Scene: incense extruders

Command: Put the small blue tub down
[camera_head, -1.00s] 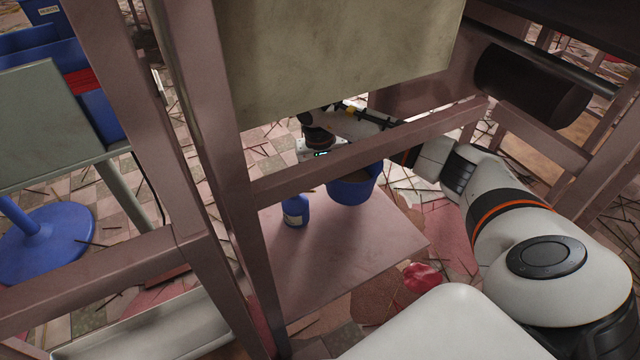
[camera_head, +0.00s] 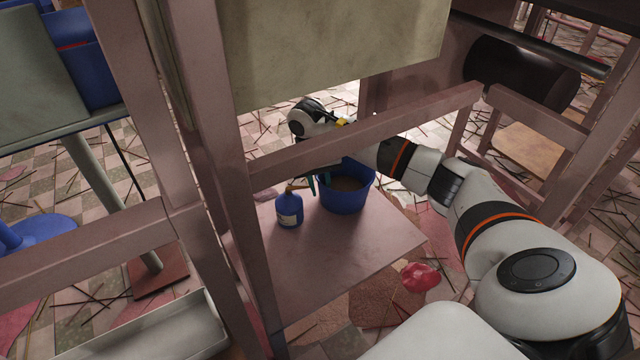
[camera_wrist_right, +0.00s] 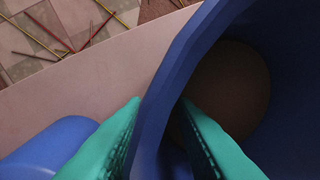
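The small blue tub (camera_head: 345,200) stands upright on the low pinkish board in the head view, with brownish matter inside. In the right wrist view its wall (camera_wrist_right: 160,110) runs between the teal fingers of my right gripper (camera_wrist_right: 160,100). One finger is outside the wall and the other inside. A dark gap shows between the inner finger and the wall, so the gripper looks open around the rim. In the head view my right gripper (camera_head: 318,181) is at the tub's left rim, partly hidden. My left gripper is not in view.
A blue bottle (camera_head: 288,209) stands on the board (camera_head: 350,255) close left of the tub; its side (camera_wrist_right: 50,145) shows beside the outer finger. A wooden frame rail (camera_head: 370,132) crosses above, over my right arm. The board's front is clear.

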